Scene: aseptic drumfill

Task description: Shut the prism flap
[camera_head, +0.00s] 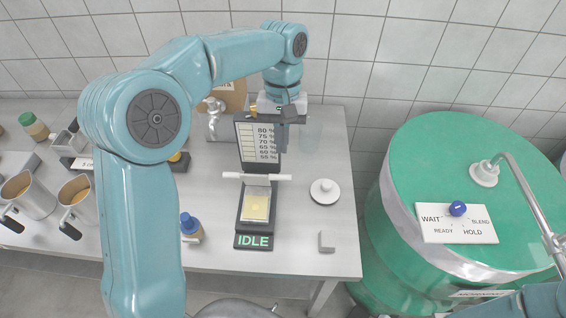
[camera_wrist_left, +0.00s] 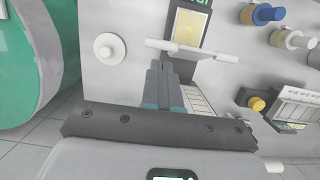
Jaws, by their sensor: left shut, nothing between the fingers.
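The refractometer-like device stands mid-table, its front label (camera_head: 253,241) reading "IDLE". A yellowish prism plate (camera_head: 256,206) lies uncovered in its body; it also shows in the wrist view (camera_wrist_left: 188,26). A white crossbar (camera_head: 243,176) spans the device behind the plate and shows in the wrist view (camera_wrist_left: 192,50). Behind it rises a dark panel with a percent scale (camera_head: 258,144). I cannot tell which part is the flap, but nothing covers the plate. My left gripper (camera_head: 284,132) is shut and empty, beside the panel's upper right; its fingertips (camera_wrist_left: 165,72) point toward the crossbar.
A white round knobbed lid (camera_head: 324,191) and a small grey block (camera_head: 327,241) lie right of the device. A blue-capped bottle (camera_head: 190,227) and metal jugs (camera_head: 78,197) stand left. A large green drum (camera_head: 400,200) stands right of the table.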

